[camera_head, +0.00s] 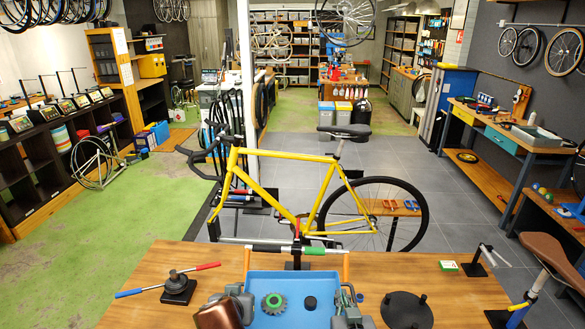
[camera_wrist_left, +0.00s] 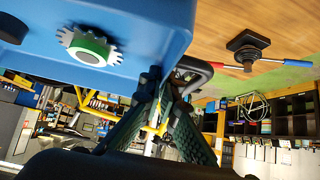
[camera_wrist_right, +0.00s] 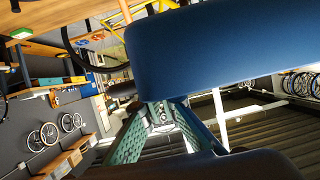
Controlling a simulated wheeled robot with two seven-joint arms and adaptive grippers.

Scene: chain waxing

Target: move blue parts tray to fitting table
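The blue parts tray (camera_head: 290,317) is at the bottom middle of the head view, over the wooden tabletop (camera_head: 140,285). It holds a grey toothed sprocket with a green centre (camera_head: 274,303) and a black round piece (camera_head: 310,302). My left gripper (camera_head: 238,300) is at its left side; in the left wrist view, its fingers (camera_wrist_left: 158,82) close in at the tray's edge by a dark handle. My right gripper (camera_head: 347,303) is at the right side; its fingers (camera_wrist_right: 163,108) converge at the tray's edge. Both appear shut on the tray. Whether its underside touches the tabletop is hidden.
A black-based tool with a red-blue handle (camera_head: 178,287) stands left on the tabletop, and a black round stand (camera_head: 406,310) right. A yellow bicycle (camera_head: 275,190) stands beyond. A workbench with drawers (camera_head: 500,138) is at the right. Green floor (camera_head: 140,200) is open at left.

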